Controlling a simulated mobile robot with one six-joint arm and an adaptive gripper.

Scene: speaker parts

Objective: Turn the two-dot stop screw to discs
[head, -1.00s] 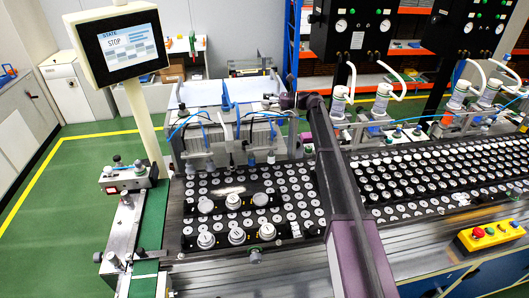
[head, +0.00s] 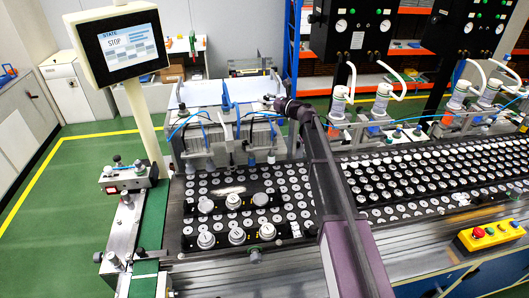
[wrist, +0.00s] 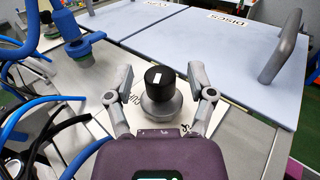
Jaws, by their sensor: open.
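In the wrist view a black round knob (wrist: 160,77) with a white mark on top stands on a grey round base (wrist: 161,103). My gripper (wrist: 161,84) is open, with one finger on each side of the knob and visible space on both sides. Dark lettering on the pale plate by the base is partly hidden. A label reading DISCS (wrist: 229,17) is on the light blue-grey panel (wrist: 222,55) behind. I cannot make out two dots or tell which part is the stop screw. In the head view my gripper is small, behind the disc trays.
A grey handle (wrist: 282,46) rises from the panel at right. A blue fitting (wrist: 80,42) and blue and black hoses (wrist: 72,138) crowd the left.

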